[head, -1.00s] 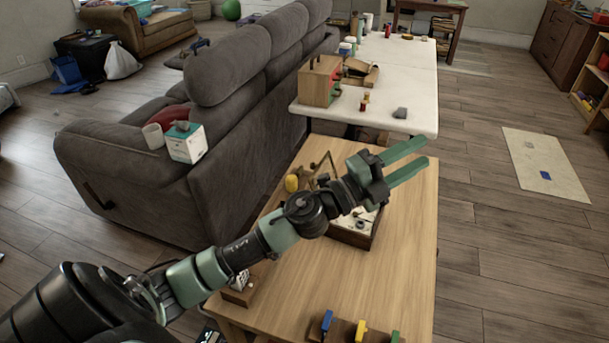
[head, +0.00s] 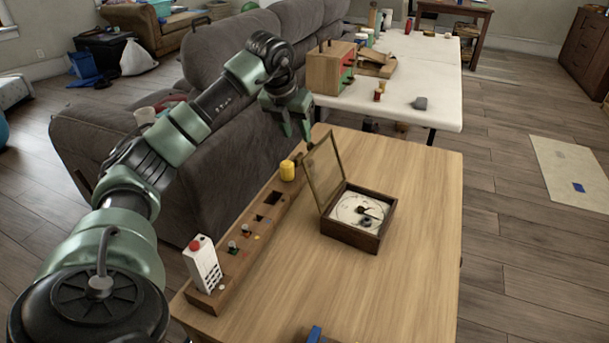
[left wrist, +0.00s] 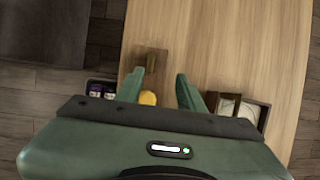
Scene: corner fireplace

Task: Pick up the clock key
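A dark wooden case (head: 350,236) with its glass lid (head: 323,172) open stands on the wooden table. It holds a white dial (head: 347,208). Small dark pieces (head: 368,211) lie on the dial; I cannot tell whether one is the clock key. My left gripper (head: 298,138) is open and empty, pointing down above the table's far left edge, left of and beyond the case. In the left wrist view, its fingers (left wrist: 160,80) are apart, and the case (left wrist: 262,117) shows partly hidden at right. My right gripper is not in view.
A yellow cylinder (head: 287,170) stands near a long wooden strip (head: 262,218) with slots, small knobs and a white box with a red top (head: 202,264). A grey sofa (head: 226,100) borders the table's left side. The table's right half (head: 425,240) is clear.

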